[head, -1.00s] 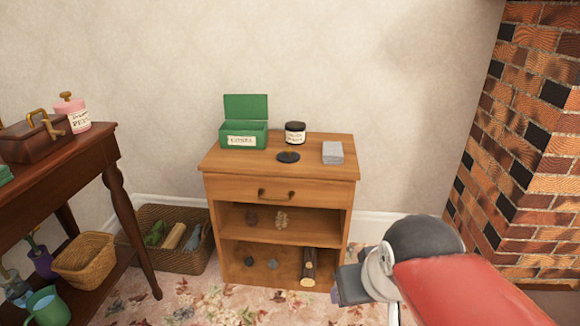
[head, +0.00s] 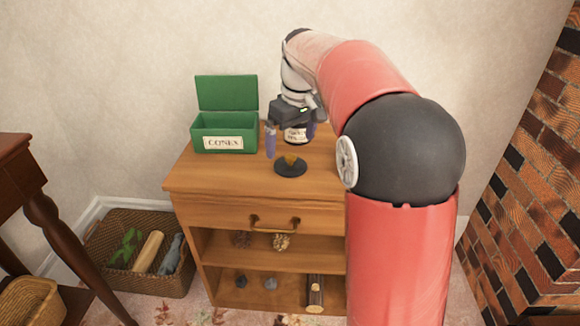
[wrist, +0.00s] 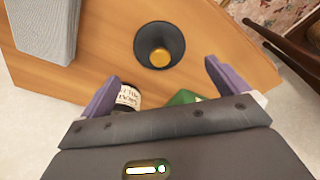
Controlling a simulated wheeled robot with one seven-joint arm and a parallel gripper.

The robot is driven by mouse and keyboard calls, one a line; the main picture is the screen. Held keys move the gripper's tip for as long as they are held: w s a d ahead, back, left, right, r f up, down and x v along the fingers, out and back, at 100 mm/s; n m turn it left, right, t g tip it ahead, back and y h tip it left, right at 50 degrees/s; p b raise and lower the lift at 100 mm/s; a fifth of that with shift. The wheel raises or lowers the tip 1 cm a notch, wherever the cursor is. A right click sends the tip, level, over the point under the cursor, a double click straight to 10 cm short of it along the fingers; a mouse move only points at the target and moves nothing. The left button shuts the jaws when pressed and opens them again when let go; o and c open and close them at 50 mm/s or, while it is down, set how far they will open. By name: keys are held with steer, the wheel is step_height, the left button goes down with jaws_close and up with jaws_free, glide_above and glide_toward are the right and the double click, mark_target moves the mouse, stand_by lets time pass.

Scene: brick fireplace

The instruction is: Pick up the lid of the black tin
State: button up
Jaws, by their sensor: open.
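The lid (head: 290,171) is a black disc with a brass knob, lying on top of the wooden cabinet. In the wrist view the lid (wrist: 147,38) is ahead of the fingertips, roughly centred across the gap. The black tin (head: 296,137) with a white label stands behind the lid, partly hidden by my gripper. In the wrist view the tin (wrist: 127,97) shows beside the left finger. My gripper (head: 290,141) is open and empty, pointing down above the cabinet top; its purple fingers (wrist: 163,79) are apart from the lid.
An open green box (head: 225,134) stands left of the tin on the cabinet (head: 195,179). A grey block (wrist: 47,25) lies at the wrist view's upper left; my arm hides it in the head view. A dark table (head: 14,165) is at left, a brick fireplace (head: 535,190) at right.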

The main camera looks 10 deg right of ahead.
mark_target(290, 156)
step_height(290, 156, down, 6)
steer(key=shift+w+a+r+b, duration=0.1)
steer(key=shift+a+r+b, duration=0.05)
steer(key=shift+b, duration=0.3)
steer(key=c, duration=1.1)
